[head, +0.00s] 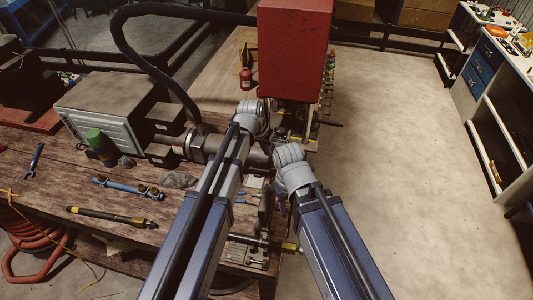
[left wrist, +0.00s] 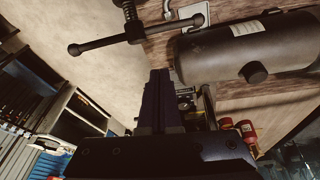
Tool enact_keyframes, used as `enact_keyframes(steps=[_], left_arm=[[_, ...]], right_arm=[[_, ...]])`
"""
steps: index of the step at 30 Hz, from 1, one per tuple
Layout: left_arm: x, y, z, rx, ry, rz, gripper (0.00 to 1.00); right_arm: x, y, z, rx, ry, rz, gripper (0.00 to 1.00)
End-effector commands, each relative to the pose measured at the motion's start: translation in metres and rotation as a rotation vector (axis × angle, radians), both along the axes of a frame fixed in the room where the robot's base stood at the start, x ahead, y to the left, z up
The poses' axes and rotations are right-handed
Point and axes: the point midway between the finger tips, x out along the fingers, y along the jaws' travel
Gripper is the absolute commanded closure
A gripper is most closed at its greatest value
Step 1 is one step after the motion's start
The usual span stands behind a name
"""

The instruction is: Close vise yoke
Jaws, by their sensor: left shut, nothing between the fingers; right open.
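The vise (head: 265,212) appears as a dark metal frame at the near right end of the wooden bench, partly hidden between my arms. I cannot tell from the head view how its yoke stands. In the left wrist view, a dark T-handle on a screw (left wrist: 131,32) crosses the top, just ahead and left of my fingers. My left gripper (left wrist: 161,72) is shut and empty, with its dark fingers close together. My right gripper (head: 281,187) is open, small and dark below its grey wrist beside the vise; its fingertips are hard to make out.
A dark cylinder (left wrist: 252,48) lies right of my left fingers. A red cabinet (head: 294,50) stands on the bench's far part. A grey box (head: 108,108), a green-capped can (head: 98,143) and tools occupy the bench's left. The floor (head: 415,170) to the right is clear.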

Motion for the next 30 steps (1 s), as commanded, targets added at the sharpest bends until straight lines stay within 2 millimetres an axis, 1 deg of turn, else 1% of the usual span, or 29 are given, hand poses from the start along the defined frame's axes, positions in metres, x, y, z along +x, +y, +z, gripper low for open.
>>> enact_keyframes(steps=[1, 9, 20, 22, 27, 30], left_arm=[[0.002, -0.001, -0.010, 0.000, 0.000, -0.001, 1.00], [0.010, -0.008, -0.047, 0.000, 0.000, 0.000, 1.00], [0.021, -0.017, -0.090, 0.000, 0.000, 0.000, 1.00], [0.007, -0.011, -0.076, 0.000, 0.000, 0.002, 1.00], [-0.011, -0.003, -0.068, 0.000, 0.000, 0.000, 1.00], [-0.014, -0.001, -0.067, 0.000, 0.000, 0.000, 1.00]], right_arm=[[0.000, 0.000, -0.010, 0.000, 0.000, 0.003, 0.50], [0.000, 0.000, -0.046, 0.000, -0.001, 0.009, 0.50], [0.001, 0.000, -0.090, 0.000, -0.004, 0.004, 0.50], [0.001, 0.000, -0.075, 0.000, -0.004, 0.004, 0.50], [0.001, 0.000, -0.068, 0.000, -0.003, 0.005, 0.50], [0.001, 0.000, -0.067, 0.000, -0.003, 0.005, 0.50]])
